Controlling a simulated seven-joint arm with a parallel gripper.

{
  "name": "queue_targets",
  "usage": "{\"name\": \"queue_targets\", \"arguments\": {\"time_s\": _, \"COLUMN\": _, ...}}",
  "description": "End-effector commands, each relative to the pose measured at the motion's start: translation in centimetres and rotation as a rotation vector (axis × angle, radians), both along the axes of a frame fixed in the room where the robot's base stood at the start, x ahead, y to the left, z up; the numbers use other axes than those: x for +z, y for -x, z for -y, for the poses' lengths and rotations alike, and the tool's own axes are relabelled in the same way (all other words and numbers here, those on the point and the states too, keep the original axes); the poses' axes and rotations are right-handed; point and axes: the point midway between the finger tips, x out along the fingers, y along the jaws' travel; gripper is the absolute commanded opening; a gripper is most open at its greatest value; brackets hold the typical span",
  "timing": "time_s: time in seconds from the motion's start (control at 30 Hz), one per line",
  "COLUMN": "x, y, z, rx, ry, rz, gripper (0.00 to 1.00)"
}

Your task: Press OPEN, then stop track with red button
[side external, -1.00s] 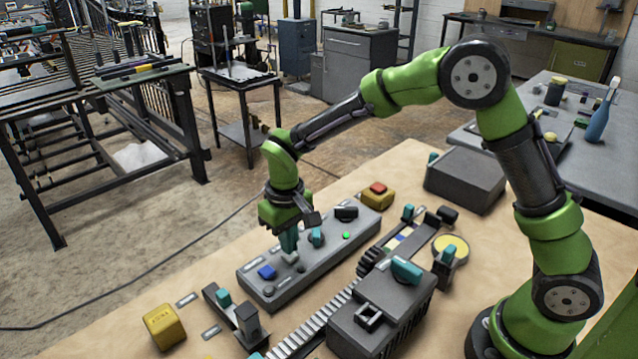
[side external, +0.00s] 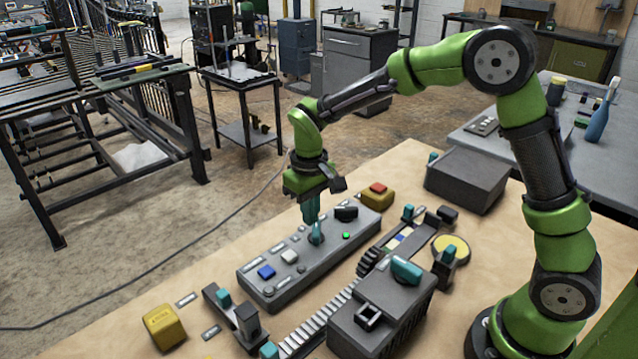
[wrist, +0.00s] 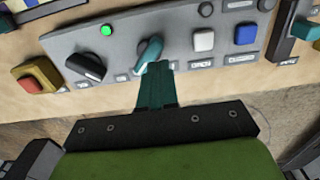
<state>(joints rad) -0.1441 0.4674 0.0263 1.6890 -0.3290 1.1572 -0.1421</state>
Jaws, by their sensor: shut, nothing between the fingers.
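The grey control panel (side external: 312,268) lies on the table. It carries a blue button (side external: 266,271), a white button (side external: 289,257), a teal knob (side external: 317,232), a green lamp (side external: 346,235) and a black switch (side external: 346,213). A red button on a yellow box (side external: 378,192) stands at the panel's far end; it also shows in the wrist view (wrist: 36,83). My gripper (side external: 311,222) is shut and empty, its teal fingertips right over or at the teal knob. Contact is unclear. The labels are too small to read.
A toothed track (side external: 330,312) runs beside the panel, with a dark grey housing (side external: 380,312) next to it. A yellow block (side external: 164,327) sits at the front left. A grey box (side external: 465,180) stands at the back right. Bare table shows left of the panel.

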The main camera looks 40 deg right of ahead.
Motion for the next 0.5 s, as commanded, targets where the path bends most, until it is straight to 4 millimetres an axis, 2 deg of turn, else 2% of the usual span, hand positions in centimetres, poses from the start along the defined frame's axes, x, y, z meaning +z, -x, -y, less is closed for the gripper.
{"name": "queue_targets", "arguments": {"time_s": 0.03, "x": 0.0, "y": -0.2, "z": 3.0, "rx": -0.017, "ry": 0.002, "rz": 0.001, "gripper": 0.0}}
{"name": "queue_targets", "arguments": {"time_s": 0.3, "x": -0.1, "y": -1.1, "z": 16.5, "rx": -0.016, "ry": 0.001, "rz": 0.001, "gripper": 0.0}}
{"name": "queue_targets", "arguments": {"time_s": 0.4, "x": -0.1, "y": -1.3, "z": 20.4, "rx": -0.014, "ry": 0.0, "rz": 0.001, "gripper": 0.0}}
{"name": "queue_targets", "arguments": {"time_s": 0.5, "x": -0.1, "y": -1.5, "z": 22.4, "rx": -0.007, "ry": 0.0, "rz": 0.001, "gripper": 0.0}}
